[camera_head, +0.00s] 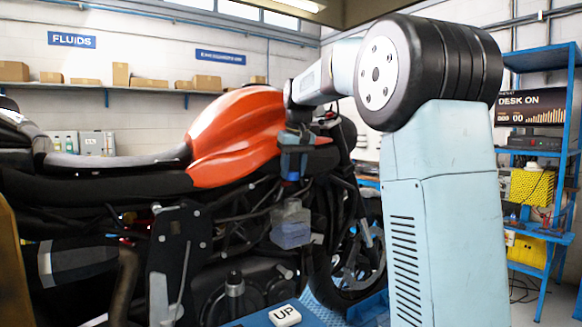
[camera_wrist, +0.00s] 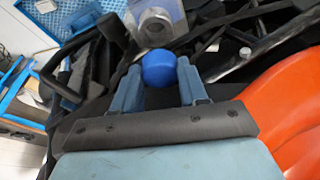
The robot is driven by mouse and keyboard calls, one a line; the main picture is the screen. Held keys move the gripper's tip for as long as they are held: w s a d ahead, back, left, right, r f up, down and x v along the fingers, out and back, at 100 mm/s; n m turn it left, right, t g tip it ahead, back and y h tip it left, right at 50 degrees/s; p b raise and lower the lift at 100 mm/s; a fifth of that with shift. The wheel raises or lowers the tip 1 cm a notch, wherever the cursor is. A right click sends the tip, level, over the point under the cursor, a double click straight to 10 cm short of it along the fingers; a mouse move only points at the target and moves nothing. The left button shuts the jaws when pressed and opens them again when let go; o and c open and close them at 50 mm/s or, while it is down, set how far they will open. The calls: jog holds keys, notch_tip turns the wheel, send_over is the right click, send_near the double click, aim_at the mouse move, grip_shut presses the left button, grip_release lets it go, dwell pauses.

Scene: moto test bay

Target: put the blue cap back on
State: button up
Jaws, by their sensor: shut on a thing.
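The blue cap (camera_wrist: 159,68) is held between the two fingers of my gripper (camera_wrist: 158,78) in the wrist view. In the head view my gripper (camera_head: 293,162) points down beside the orange tank, with the blue cap (camera_head: 291,176) partly hidden at its fingertips. The translucent reservoir (camera_head: 291,232), with bluish liquid in it, is below the cap on the motorcycle. In the wrist view the reservoir's round grey neck (camera_wrist: 155,24) has no cap on it and lies beyond the held cap. The cap appears apart from the neck.
The motorcycle's orange tank (camera_head: 236,130) is close to my gripper. Dark frame tubes and cables surround the reservoir. A blue shelf rack (camera_head: 541,160) stands at the right.

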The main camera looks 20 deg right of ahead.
jog(key=shift+d+f, duration=0.15)
jog(key=shift+f, duration=2.75)
jog(key=shift+s+f, duration=0.1)
dwell(1.1)
jog(key=o, duration=1.5)
jog(key=shift+o, duration=0.2)
jog(key=shift+r, duration=3.5)
